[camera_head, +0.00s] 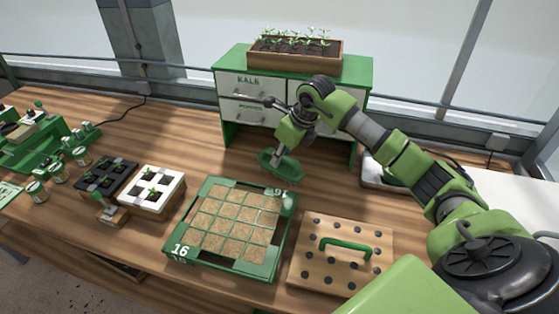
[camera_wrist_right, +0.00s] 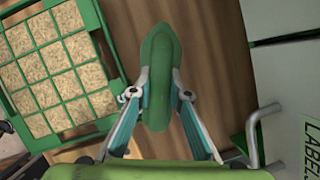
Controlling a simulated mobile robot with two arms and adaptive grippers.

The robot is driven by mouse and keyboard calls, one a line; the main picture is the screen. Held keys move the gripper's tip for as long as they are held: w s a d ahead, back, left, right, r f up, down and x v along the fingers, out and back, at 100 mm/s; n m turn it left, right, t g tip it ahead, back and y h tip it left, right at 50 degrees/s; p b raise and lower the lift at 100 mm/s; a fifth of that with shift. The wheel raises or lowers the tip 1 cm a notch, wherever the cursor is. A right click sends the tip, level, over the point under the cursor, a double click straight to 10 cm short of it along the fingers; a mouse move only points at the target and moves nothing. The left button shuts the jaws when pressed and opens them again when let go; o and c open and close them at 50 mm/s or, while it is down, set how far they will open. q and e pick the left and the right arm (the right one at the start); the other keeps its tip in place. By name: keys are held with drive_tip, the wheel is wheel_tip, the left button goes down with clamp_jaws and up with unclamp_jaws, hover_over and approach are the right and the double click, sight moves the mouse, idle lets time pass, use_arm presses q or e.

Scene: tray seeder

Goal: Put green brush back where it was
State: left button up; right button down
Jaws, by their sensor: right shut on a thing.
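The green brush (camera_head: 279,166) is an elongated green piece, also seen in the right wrist view (camera_wrist_right: 160,55). My right gripper (camera_head: 284,153) is shut on it, with a fingertip on each side of its middle in the right wrist view (camera_wrist_right: 160,94). The brush is over the wooden table, behind the seed tray and in front of the drawer cabinet. Whether its underside touches the table I cannot tell. My left gripper is not in view.
The green tray (camera_head: 187,246) with soil-filled cells lies in front. A wooden dibble board (camera_head: 304,267) with a green handle is to its right. The green-and-white drawer cabinet (camera_head: 243,89) stands behind, carrying a seedling planter (camera_head: 270,58). Pots (camera_head: 168,197) and jars stand left.

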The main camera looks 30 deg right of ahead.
sight(281, 163)
drive_tip(key=shift+w+d+f, duration=0.3)
drive_tip(key=shift+w+f, duration=0.25)
drive_tip(key=shift+f, duration=0.15)
wheel_tip(281, 163, down, 3)
drive_tip(key=shift+p, duration=1.1)
drive_tip(key=shift+f, duration=0.1)
drive_tip(key=shift+f+b, duration=0.15)
drive_tip(key=shift+b, duration=0.2)
drive_tip(key=c, duration=1.9)
unclamp_jaws()
